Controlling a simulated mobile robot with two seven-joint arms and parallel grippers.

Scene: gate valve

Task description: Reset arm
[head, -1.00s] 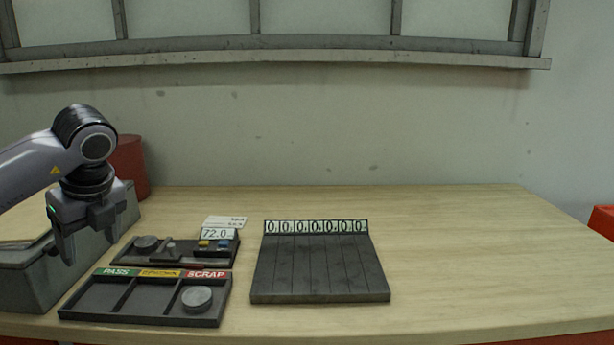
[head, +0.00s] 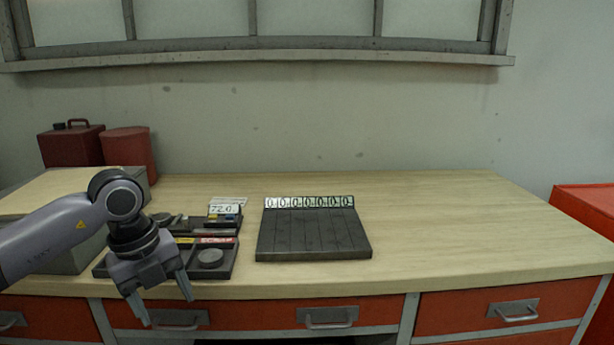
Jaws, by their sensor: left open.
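My left gripper (head: 168,305) is open and empty. Its fingers point down in front of the table's front edge, over the drawer fronts. My left arm covers part of the sorting tray (head: 222,270), whose right compartment holds a grey disc (head: 210,257). A red label strip shows above that compartment. My right gripper is not in view.
A dark slotted board (head: 312,235) with a row of zeros lies mid-table. A gauge unit with a 72.0 display (head: 224,209) stands behind the tray. A grey box (head: 70,258) is at left, red containers (head: 130,150) behind it. The table's right side (head: 450,220) is clear.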

